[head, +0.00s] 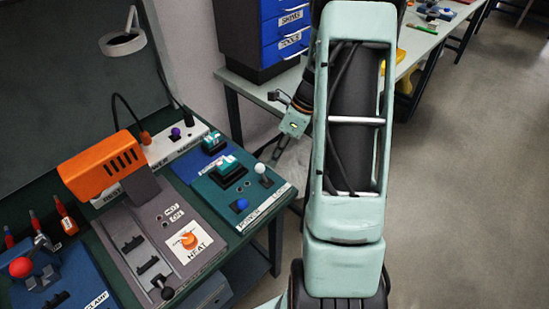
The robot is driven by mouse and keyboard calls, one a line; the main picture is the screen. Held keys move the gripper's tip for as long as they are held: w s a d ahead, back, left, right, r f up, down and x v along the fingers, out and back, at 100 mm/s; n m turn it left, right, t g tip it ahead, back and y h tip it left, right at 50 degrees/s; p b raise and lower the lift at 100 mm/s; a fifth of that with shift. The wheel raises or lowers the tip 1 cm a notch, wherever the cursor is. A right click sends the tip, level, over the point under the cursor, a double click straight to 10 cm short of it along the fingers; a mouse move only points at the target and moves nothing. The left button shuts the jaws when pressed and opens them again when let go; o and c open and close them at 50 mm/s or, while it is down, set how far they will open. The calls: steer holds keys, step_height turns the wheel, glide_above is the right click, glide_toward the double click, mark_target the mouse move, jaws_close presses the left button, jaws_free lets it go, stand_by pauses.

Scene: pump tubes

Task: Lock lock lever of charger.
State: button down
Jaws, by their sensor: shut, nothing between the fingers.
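No label that I can read says charger, so I cannot tell for sure which unit it is. A teal panel (219,200) on the bench carries a small teal block, a white-knobbed lever (261,168) standing upright and a blue knob (241,204). A blue panel marked CLAMP at lower left has a red-ball lever (20,267).
An orange heater head (101,165) stands over a grey HEAT panel (150,229), left of the teal panel. A blue panel (198,158) with another teal block lies behind. A blue drawer cabinet (286,30) stands at the back. Floor at right is clear.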

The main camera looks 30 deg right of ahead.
steer(key=shift+r, duration=0.25)
steer(key=p+v, duration=0.1)
steer(key=v, duration=1.2)
steer(key=shift+w+d+f+p, duration=0.2)
steer(key=shift+w+d+p, duration=0.1)
steer(key=shift+w+d, duration=0.1)
